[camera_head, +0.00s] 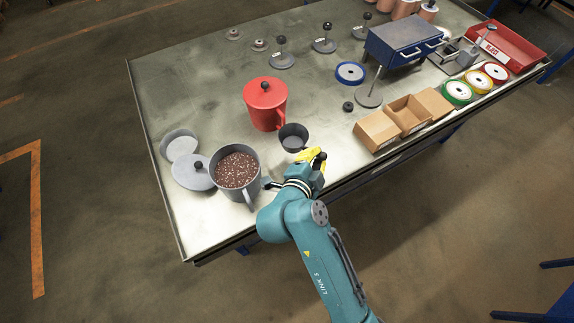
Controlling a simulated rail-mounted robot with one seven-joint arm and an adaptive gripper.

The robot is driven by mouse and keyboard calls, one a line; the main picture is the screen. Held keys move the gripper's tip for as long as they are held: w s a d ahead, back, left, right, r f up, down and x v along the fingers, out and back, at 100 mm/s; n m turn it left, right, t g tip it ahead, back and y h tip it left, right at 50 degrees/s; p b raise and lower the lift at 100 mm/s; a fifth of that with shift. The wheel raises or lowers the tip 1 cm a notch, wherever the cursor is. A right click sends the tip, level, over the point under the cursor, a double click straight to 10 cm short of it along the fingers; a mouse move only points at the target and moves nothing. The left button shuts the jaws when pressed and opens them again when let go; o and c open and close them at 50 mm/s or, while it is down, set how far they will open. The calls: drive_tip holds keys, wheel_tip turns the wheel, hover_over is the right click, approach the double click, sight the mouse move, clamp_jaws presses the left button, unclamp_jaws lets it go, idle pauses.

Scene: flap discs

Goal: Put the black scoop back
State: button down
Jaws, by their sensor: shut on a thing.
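The black scoop (292,135) is a dark cup whose open top faces up. It is in the middle of the table's near half, just right of and below the red lidded container. My gripper (308,155), with yellow fingers, is at the scoop's near right side and shut on it. The exact grip on the handle is partly hidden by the fingers. I cannot tell whether the scoop touches the table.
A grey pot (237,168) of brown granules stands left of my gripper, beside a grey lid (195,172) and a pale round dish (178,143). The red container (265,103) stands behind. Cardboard boxes (377,130) are at right. Table between them is clear.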

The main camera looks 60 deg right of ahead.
wheel_tip(320, 180, down, 10)
drive_tip(key=b, duration=0.2)
drive_tip(key=c, duration=1.1)
unclamp_jaws()
drive_tip(key=shift+c, duration=0.2)
drive_tip(key=p+v, duration=0.1)
drive_tip(key=v, duration=1.1)
drive_tip(key=shift+p, duration=0.4)
